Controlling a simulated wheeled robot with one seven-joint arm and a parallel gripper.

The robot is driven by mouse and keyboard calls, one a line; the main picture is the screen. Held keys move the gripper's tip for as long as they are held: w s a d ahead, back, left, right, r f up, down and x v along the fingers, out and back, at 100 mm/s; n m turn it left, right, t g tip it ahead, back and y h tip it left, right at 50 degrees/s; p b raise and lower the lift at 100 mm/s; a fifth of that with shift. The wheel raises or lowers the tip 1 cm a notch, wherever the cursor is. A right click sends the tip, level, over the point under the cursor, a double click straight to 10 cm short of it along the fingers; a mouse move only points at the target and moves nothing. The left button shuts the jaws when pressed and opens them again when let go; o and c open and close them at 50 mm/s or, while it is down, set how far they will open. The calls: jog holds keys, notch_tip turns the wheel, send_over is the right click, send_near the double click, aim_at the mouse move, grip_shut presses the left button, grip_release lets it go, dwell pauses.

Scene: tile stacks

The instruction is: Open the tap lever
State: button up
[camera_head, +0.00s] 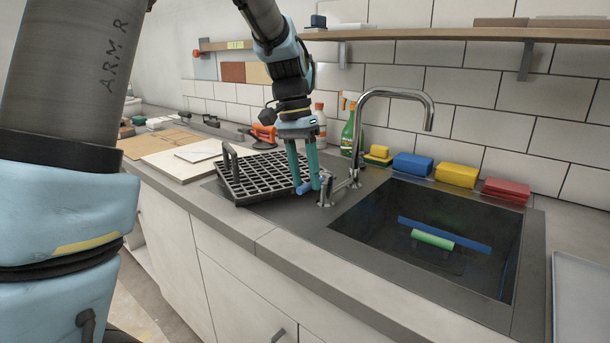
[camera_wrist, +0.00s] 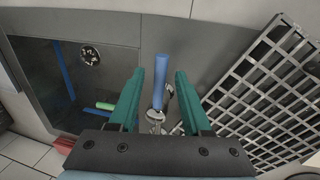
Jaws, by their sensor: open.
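The chrome tap (camera_head: 358,135) stands behind the sink's left edge, its spout arching right over the basin. Its lever has a blue handle (camera_head: 305,188) on the tap's left side, close above the counter. My gripper (camera_head: 306,186) points down at the handle with teal fingers. In the wrist view, the blue handle (camera_wrist: 161,85) lies between the two open fingers (camera_wrist: 160,76), with a visible gap on each side. The chrome joint below the handle is partly hidden by my gripper's body.
A black slatted rack (camera_head: 262,178) lies left of the lever, close to my gripper. The sink (camera_head: 400,263) holds a blue bar and a green piece. A green spray bottle (camera_head: 347,133) stands behind the tap. Sponges (camera_head: 457,175) line the back; a shelf (camera_head: 460,34) runs above.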

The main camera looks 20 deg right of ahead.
grip_shut()
dwell(1.4)
